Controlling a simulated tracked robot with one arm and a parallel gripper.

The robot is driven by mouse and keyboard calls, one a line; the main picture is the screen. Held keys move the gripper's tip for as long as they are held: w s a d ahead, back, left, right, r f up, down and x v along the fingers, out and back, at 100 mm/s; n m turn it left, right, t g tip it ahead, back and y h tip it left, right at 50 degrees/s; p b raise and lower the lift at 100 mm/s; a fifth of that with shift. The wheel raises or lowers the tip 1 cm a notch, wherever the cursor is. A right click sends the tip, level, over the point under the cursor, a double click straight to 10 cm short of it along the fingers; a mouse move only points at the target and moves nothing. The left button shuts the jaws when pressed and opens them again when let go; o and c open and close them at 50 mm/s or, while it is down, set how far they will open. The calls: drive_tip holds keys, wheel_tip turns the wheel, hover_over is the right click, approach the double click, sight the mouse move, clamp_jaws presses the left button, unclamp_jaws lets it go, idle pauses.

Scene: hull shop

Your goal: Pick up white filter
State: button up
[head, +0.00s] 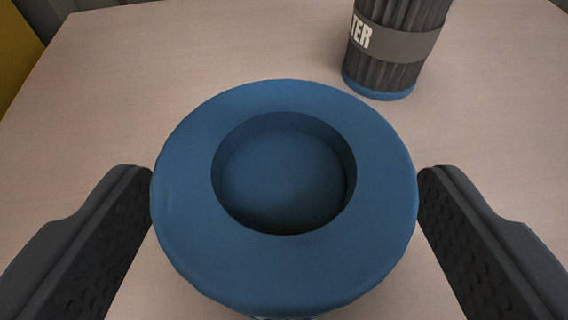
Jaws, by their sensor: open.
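A filter with a round blue top (285,268) stands upright between the fingers of my gripper (285,175). Its top has a round recess in the middle. Its body is almost wholly hidden below the blue top, with only a thin sliver showing at the bottom edge, so I cannot tell its colour. My gripper is open, one dark finger on each side, close to the rim. I cannot tell whether the fingers touch it.
A dark grey pleated filter (393,45) with a blue base and a grey band lettered "TER" stands behind, to the right. The pale tabletop (190,55) is clear at the left and right. A yellow object (18,45) shows at the top left, beyond the table edge.

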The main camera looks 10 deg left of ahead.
drive_tip(key=shift+x, duration=1.55)
drive_tip(key=c, duration=1.1)
